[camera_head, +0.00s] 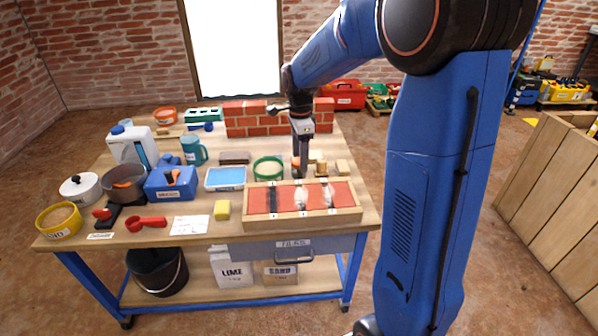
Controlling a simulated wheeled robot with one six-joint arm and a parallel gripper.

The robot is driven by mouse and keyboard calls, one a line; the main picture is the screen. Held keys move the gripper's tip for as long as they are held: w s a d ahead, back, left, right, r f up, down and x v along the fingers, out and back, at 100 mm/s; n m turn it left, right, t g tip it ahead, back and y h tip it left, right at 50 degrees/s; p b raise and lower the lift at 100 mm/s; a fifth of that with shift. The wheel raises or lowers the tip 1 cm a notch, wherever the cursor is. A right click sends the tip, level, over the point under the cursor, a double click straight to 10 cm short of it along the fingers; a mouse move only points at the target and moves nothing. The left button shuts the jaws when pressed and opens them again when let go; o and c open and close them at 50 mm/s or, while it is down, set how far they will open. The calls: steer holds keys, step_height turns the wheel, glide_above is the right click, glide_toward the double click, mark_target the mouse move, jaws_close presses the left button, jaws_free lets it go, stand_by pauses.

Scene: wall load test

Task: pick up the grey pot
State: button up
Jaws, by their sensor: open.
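A grey pot (124,194) with a dark rim and brownish inside stands on the workbench's left side, between a white lidded pot (79,190) and a blue box (171,190). My gripper (301,172) points down over the middle of the bench, well to the right of the grey pot, behind the red-panelled wooden tray (252,223). It is open. Its fingertips are small and partly mixed with small blocks behind the tray, so I cannot tell whether it touches any.
A white jug (127,145) and a teal mug (193,151) stand behind the pot. A yellow sand bowl (60,226), a red scoop (147,224) and a black-and-red tool (106,215) lie in front. A low brick wall (250,127) crosses the bench's back.

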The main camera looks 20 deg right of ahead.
step_height(320, 180, down, 4)
steer(key=shift+a+f, duration=0.1)
steer(key=shift+a, duration=0.05)
steer(key=c, duration=1.1)
step_height(320, 180, up, 10)
steer(key=shift+r, duration=0.1)
